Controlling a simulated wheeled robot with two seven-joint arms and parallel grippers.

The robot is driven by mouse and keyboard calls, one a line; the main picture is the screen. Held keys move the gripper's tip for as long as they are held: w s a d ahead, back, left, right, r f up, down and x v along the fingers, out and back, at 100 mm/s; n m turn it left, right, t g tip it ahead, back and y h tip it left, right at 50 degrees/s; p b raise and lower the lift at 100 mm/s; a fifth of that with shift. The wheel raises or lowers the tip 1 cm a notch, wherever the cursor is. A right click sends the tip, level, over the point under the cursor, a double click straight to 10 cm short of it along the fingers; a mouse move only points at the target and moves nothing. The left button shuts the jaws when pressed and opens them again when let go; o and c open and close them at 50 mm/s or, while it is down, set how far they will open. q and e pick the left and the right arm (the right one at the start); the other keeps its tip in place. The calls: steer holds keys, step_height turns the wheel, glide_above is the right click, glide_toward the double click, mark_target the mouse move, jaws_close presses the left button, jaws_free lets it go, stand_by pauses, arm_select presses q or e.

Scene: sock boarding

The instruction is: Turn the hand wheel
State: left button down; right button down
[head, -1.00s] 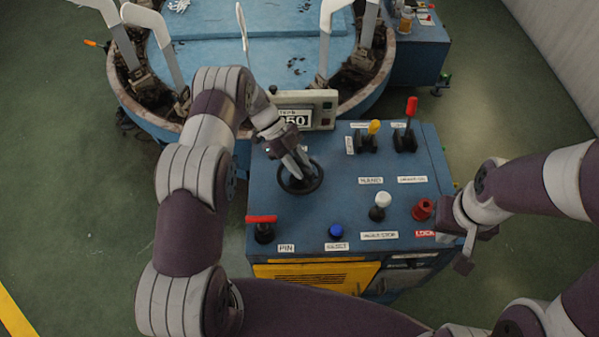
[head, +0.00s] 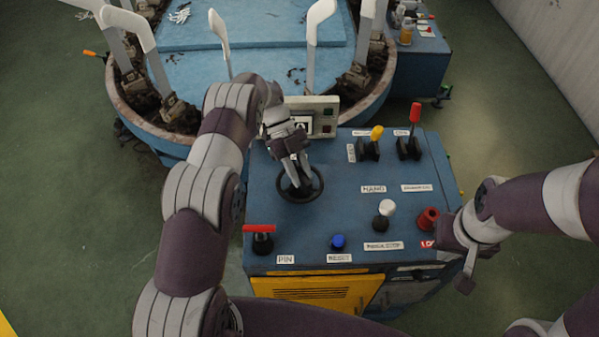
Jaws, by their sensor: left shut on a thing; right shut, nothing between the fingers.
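The black hand wheel (head: 318,186) lies on the top of the blue control box (head: 345,215), at its left rear. My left gripper (head: 297,186) reaches down over the wheel from behind and is shut on it near its middle. The fingers and wrist hide part of the wheel's far side, so I cannot tell exactly which part is held. My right gripper (head: 466,284) is shut and empty, beside the box's right edge, apart from the wheel.
A red-handled lever (head: 260,230), blue button (head: 338,241), white-knobbed lever (head: 385,210) and red knob (head: 428,218) stand in front. Yellow (head: 376,133) and red (head: 415,113) levers stand behind right. The display (head: 325,112) and round blue machine with white sock forms (head: 320,20) are behind.

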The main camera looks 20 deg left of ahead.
arm_select(q)
steer(key=c, duration=1)
jaws_free()
steer(key=shift+d, duration=0.1)
steer(key=shift+w, duration=0.1)
steer(key=b+v, duration=0.2)
steer(key=v, duration=0.5)
steer(key=shift+f, duration=0.1)
steer(key=shift+r, duration=0.3)
